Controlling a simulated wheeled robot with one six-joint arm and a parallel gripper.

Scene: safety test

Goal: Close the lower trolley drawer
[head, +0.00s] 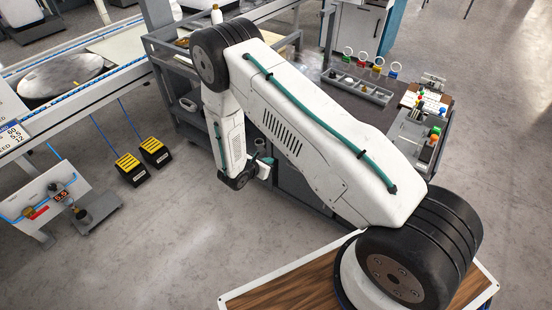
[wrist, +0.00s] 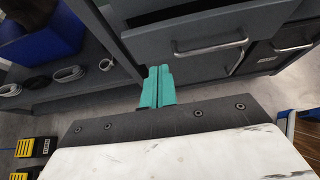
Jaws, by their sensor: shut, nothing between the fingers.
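In the wrist view a dark grey drawer (wrist: 205,62) with a silver bar handle stands pulled out; part of its inside shows behind the front's upper edge. I cannot tell its level from this view. My gripper (wrist: 158,72) has two teal fingers pressed together, empty, by the drawer's left end; whether they touch it is unclear. In the head view my gripper (head: 264,160) hangs low beside the dark trolley (head: 331,93), and my arm hides most of the drawer fronts.
A black front (wrist: 267,60) with a handle stands right of the drawer. Left is a shelf (wrist: 100,88) with coiled cables and a blue bin (wrist: 45,40). Two black-and-yellow boxes (head: 131,165) (head: 155,150) stand on the floor. Bare floor (head: 170,230) lies in front.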

